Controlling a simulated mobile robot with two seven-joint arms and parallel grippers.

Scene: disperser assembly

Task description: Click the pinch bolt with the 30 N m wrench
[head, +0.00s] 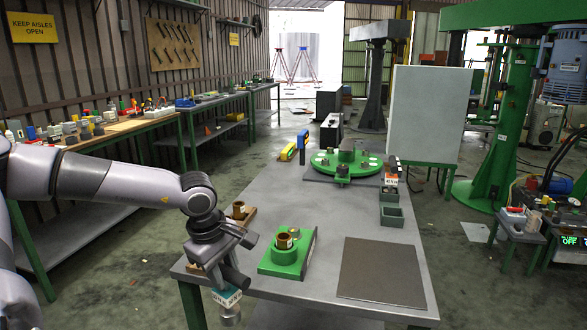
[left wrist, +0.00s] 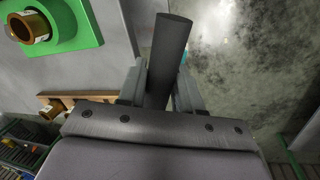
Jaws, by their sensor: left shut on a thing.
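My left gripper (head: 226,264) is shut on a dark rod-like handle, low beside the table's front left edge. In the left wrist view the handle (left wrist: 169,55) sits between both fingers. Below it hang a blue-and-white labelled block (head: 227,297) and a grey metal end (head: 230,317), so it looks like a torque wrench; its label is too small to read surely. A green round plate (head: 345,163) with a grey hub and small posts lies far back on the table, well away from the gripper. I cannot single out the pinch bolt. My right gripper is not in view.
A green block with a brown ring (head: 284,253) and a wooden holder (head: 240,213) stand near the gripper. A dark mat (head: 381,272) lies front right. Grey-green bins (head: 391,216) and an orange-labelled tool (head: 391,171) stand at the right edge. The mid-table is clear.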

